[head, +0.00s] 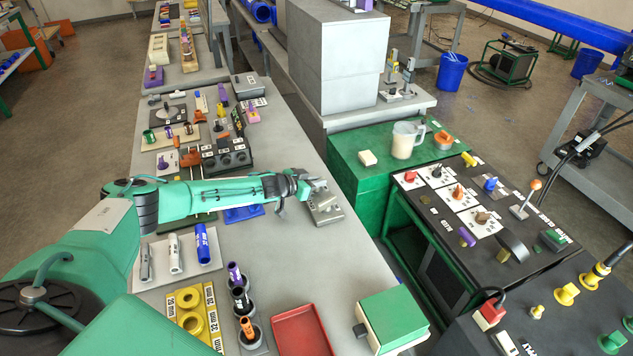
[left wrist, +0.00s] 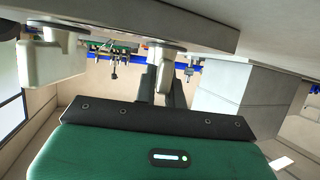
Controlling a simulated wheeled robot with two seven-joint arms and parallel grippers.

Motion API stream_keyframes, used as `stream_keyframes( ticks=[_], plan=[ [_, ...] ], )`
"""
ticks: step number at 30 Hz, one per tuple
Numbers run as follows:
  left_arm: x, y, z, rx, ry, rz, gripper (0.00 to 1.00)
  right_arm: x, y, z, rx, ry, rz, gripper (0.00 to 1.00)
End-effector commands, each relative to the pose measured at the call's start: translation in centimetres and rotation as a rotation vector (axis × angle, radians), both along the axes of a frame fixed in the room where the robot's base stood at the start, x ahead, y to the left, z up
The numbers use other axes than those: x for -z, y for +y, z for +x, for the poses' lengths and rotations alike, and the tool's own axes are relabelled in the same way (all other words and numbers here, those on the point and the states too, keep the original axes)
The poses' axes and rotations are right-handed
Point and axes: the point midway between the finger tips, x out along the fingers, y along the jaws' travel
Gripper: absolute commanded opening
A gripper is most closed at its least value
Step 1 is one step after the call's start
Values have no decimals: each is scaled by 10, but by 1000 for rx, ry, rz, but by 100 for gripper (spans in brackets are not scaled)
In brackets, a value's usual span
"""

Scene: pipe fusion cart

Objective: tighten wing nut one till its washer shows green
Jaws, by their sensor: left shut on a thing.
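My left gripper (head: 304,189) reaches in from the left, at a small grey metal fixture (head: 325,209) on the long grey table. In the left wrist view, the dark fingers of my left gripper (left wrist: 168,95) are shut on a pale piece (left wrist: 167,62), which seems to be a wing nut on the fixture. A second pale piece (left wrist: 48,58) stands to its left, apart from the fingers. I cannot read any number on them. No washer colour can be made out. My right gripper is out of view.
A blue pad (head: 243,213) lies left of the fixture. A red tray (head: 302,332) and a green-topped box (head: 394,318) are at the front. The table between fixture and red tray is mostly clear.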

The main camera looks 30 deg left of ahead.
Motion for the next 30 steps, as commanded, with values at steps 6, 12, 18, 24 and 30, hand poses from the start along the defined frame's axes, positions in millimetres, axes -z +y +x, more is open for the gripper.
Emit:
stream_keyframes(
  ticks=[6, 12, 18, 24, 30],
  plan=[
    [-1, -1, 1, 72, -5, 3, 0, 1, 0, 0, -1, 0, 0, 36],
    [1, 1, 1, 191, -5, 4, 0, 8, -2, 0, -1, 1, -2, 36],
    [3, 1, 2, 324, -5, 3, 0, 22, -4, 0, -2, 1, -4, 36],
    [1, 0, 1, 406, -3, 1, 0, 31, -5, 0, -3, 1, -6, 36],
    [0, 1, 0, 418, 0, 1, 0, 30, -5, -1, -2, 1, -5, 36]
  ],
)
